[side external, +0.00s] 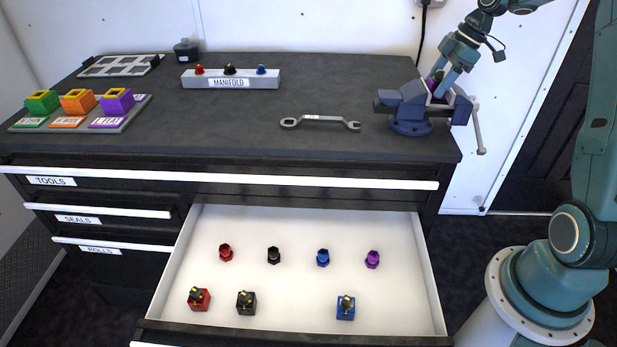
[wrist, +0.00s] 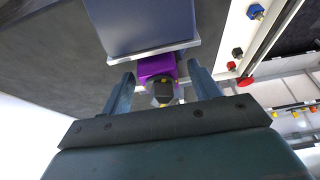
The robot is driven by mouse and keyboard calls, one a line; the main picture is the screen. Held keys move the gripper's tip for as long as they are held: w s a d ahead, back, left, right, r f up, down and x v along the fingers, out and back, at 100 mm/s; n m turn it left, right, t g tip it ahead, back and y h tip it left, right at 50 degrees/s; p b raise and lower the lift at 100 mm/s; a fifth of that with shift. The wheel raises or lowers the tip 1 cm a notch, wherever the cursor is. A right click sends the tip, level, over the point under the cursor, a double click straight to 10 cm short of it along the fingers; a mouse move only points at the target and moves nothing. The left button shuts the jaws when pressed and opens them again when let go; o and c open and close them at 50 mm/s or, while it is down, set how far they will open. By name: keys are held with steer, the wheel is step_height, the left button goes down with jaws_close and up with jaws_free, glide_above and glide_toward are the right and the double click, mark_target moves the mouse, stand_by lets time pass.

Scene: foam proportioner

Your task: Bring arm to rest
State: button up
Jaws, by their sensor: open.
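My gripper (side external: 446,84) is at the blue-grey vise (side external: 411,108) on the right end of the bench top. In the wrist view my gripper (wrist: 160,82) has its two fingers spread apart, one on each side of a purple block (wrist: 157,66) with a black, yellow-marked knob. The block sits against the vise jaw (wrist: 140,25); I cannot tell whether the fingers touch it. In the side view the purple block (side external: 437,78) is mostly hidden by the fingers and vise.
An open drawer (side external: 300,225) holds several coloured fittings and three knobbed blocks. A wrench (side external: 320,122) lies left of the vise. A manifold (side external: 230,80), a tray (side external: 135,103) with coloured blocks and a grey rack (side external: 120,66) stand on the bench.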

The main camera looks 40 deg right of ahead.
steer(key=shift+r, duration=3.95)
steer(key=shift+a+r, duration=0.1)
